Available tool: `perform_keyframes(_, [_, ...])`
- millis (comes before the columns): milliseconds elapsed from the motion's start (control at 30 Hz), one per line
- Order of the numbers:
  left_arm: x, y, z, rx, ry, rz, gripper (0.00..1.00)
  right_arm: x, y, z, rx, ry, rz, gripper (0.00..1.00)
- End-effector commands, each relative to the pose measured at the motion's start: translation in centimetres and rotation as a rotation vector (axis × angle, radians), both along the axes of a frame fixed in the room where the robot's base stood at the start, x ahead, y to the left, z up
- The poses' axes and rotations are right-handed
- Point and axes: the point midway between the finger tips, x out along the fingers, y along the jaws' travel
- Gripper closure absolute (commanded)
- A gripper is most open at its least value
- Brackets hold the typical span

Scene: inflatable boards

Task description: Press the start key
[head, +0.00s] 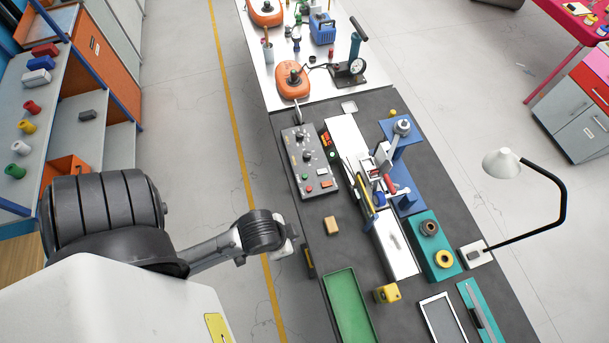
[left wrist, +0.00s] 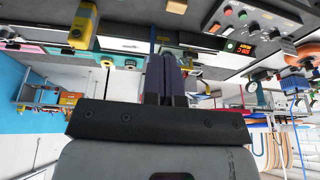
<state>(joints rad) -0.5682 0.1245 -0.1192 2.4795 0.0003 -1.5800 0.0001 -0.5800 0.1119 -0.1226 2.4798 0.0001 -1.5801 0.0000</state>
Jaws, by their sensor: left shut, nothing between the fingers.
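A grey control panel (head: 310,160) with dark knobs lies on the dark bench. I cannot read which is the start key. The panel also shows at the upper right of the left wrist view (left wrist: 262,14). My left gripper (left wrist: 166,72) is shut and empty, its dark fingers together, apart from the panel. In the head view my left wrist is at the bench's left edge, nearer than the panel; its fingers are mostly hidden. My right gripper is not in view.
A small lit display (left wrist: 246,49) is beside the panel. A tan block (head: 331,225), green tray (head: 348,307) and yellow tape measure (head: 387,293) lie nearer on the bench. A white rail with tools (head: 350,150) runs right of the panel. Open floor lies left.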

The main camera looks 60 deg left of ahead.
Motion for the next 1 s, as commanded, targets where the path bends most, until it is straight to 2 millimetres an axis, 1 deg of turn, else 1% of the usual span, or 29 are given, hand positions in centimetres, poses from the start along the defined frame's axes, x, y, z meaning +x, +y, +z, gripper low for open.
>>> perform_keyframes(67, [1.3, 0.0, -0.1, 0.000, -0.031, 0.000, 1.00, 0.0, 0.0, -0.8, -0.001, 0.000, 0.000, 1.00])
perform_keyframes(167, [3.9, 0.5, 0.1, 0.019, -0.098, -0.011, 1.00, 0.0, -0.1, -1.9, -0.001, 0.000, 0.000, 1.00])
perform_keyframes(267, [7.5, 1.9, 0.8, 0.067, -0.194, -0.030, 1.00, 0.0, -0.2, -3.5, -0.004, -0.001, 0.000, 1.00])
perform_keyframes(300, [9.1, 2.7, 1.2, 0.095, -0.233, -0.036, 1.00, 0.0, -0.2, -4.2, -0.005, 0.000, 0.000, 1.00])
perform_keyframes(367, [11.5, 4.3, 1.3, 0.145, -0.274, -0.041, 1.00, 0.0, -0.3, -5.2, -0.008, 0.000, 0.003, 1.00])
perform_keyframes(400, [13.2, 5.6, 1.0, 0.182, -0.288, -0.040, 1.00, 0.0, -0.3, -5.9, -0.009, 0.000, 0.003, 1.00])
perform_keyframes(467, [15.7, 7.7, 0.5, 0.231, -0.296, -0.037, 1.00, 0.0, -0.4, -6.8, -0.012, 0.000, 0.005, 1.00])
perform_keyframes(500, [17.4, 9.3, -0.1, 0.260, -0.291, -0.032, 1.00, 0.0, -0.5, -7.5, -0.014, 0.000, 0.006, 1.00])
perform_keyframes(567, [19.8, 12.0, -1.1, 0.296, -0.267, -0.019, 1.00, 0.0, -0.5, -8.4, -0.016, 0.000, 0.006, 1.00])
perform_keyframes(600, [21.1, 13.8, -1.7, 0.311, -0.243, -0.006, 1.00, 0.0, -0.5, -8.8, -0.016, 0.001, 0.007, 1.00])
perform_keyframes(667, [22.6, 16.4, -2.7, 0.314, -0.203, 0.033, 1.00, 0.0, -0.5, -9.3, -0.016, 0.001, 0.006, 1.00])
perform_keyframes(700, [23.4, 18.1, -3.4, 0.305, -0.174, 0.073, 1.00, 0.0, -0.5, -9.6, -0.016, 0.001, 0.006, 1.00])
perform_keyframes(767, [24.1, 20.6, -4.6, 0.278, -0.126, 0.151, 1.00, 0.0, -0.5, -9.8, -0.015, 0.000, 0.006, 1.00])
perform_keyframes(800, [24.3, 22.2, -5.6, 0.254, -0.090, 0.216, 1.00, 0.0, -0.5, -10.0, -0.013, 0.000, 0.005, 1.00])
perform_keyframes(833, [24.3, 23.4, -6.3, 0.232, -0.063, 0.269, 1.00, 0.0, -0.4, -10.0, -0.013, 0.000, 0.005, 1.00])
perform_keyframes(867, [24.1, 24.5, -7.1, 0.207, -0.032, 0.327, 1.00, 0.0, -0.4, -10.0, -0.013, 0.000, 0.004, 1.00])
perform_keyframes(900, [23.6, 25.8, -8.5, 0.170, 0.014, 0.413, 1.00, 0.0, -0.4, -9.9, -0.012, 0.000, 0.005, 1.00])
perform_keyframes(1000, [22.0, 27.8, -12.0, 0.056, 0.125, 0.659, 1.00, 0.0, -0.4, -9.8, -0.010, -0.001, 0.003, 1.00])
